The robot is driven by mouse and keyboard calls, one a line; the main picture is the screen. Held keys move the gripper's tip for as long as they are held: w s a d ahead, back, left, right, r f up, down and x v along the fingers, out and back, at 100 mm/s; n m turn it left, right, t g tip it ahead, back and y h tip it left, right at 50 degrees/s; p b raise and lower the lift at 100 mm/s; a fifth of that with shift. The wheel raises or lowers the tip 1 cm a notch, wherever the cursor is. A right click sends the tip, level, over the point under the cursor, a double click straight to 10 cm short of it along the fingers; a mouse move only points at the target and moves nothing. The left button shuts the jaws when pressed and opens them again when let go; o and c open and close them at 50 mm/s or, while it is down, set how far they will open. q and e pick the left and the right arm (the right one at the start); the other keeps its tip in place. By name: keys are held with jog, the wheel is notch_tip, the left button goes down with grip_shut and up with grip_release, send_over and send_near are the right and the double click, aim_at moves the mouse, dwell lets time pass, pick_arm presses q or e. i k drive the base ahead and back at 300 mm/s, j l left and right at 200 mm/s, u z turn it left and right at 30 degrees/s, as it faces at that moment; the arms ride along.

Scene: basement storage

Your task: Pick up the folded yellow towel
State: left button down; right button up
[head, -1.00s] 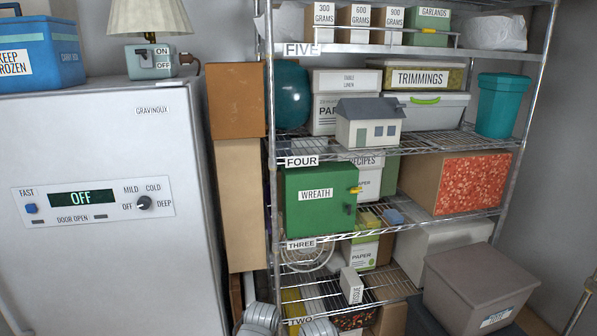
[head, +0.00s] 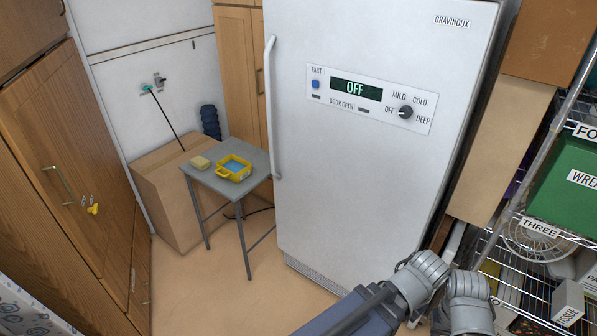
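Parts of my arm show at the bottom right, well away from the table. Neither of my grippers shows.
The white freezer (head: 375,170) stands right of the table, its display reading OFF. A cardboard box (head: 160,200) sits behind and left of the table. A wooden cabinet (head: 70,150) lines the left. Open floor (head: 200,290) lies in front. Wire shelves (head: 520,262) stand right.

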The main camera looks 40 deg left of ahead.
aim_at(199, 162)
jog(key=j+u, duration=0.1)
jog(key=u, duration=0.9)
